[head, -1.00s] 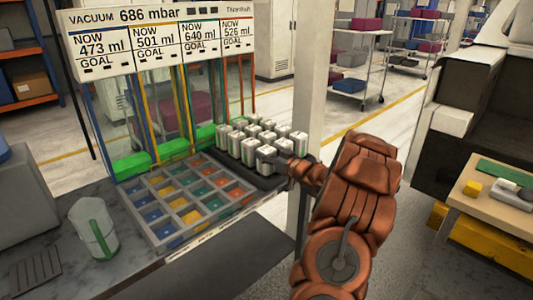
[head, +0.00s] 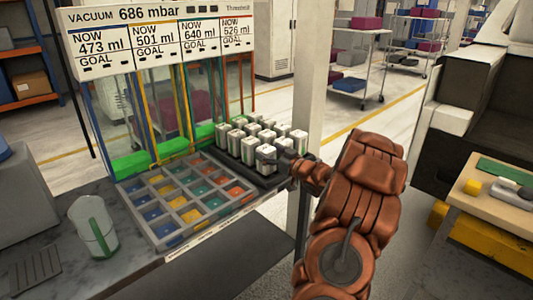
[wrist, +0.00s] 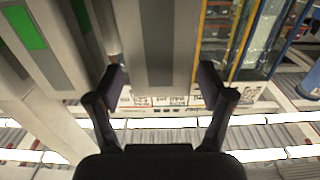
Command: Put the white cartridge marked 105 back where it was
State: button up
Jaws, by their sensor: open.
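Several white cartridges (head: 263,138) stand upright in rows on a black tray (head: 262,181) on the bench. Their markings are too small to read, so I cannot tell which is 105. My gripper (head: 266,156) is at the front right of the group, beside the front cartridge (head: 250,151). In the wrist view my gripper (wrist: 161,80) has its two dark fingers spread, with a pale cartridge with a grey stripe (wrist: 157,42) showing between and beyond them. Whether the fingers touch it cannot be told. Another pale cartridge with a green patch (wrist: 25,28) is at upper left.
A grey divided bin (head: 184,214) with blue, yellow, green and orange cells lies left of the cartridges. A clear jug (head: 94,226) stands on the bench. A display panel (head: 165,38) stands behind, and a pale post (head: 309,90) rises close to my arm.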

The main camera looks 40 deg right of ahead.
jog(key=s+b, duration=0.1)
jog(key=s, duration=0.9)
jog(key=shift+s, duration=0.3)
jog(key=shift+a+f, duration=0.1)
jog(key=w+a+g+h, duration=0.1)
jog(key=w, duration=0.1)
jog(key=w+a+g+h, duration=0.1)
jog(key=w+g, duration=0.1)
jog(key=w+a+g+h, duration=0.1)
jog(key=w, duration=0.1)
jog(key=shift+w+a+m, duration=0.2)
jog(key=shift+w+m, duration=0.1)
jog(key=s+a+f+g, duration=0.1)
jog(key=s+a+g, duration=0.4)
jog(key=a, duration=0.4)
jog(key=s+a+f+m+g, duration=0.1)
jog(key=s+a+g, duration=0.2)
jog(key=s+a, duration=0.5)
jog(key=s+a+f+g, duration=0.1)
jog(key=s+a+g, duration=0.25)
jog(key=a, duration=0.65)
jog(key=s+a+n+g+y, duration=0.1)
jog(key=s+a+g+y, duration=0.2)
jog(key=s+a, duration=1)
jog(key=s+g, duration=0.1)
jog(key=s, duration=0.3)
jog(key=shift+a+n, duration=0.3)
jog(key=shift+n, duration=0.1)
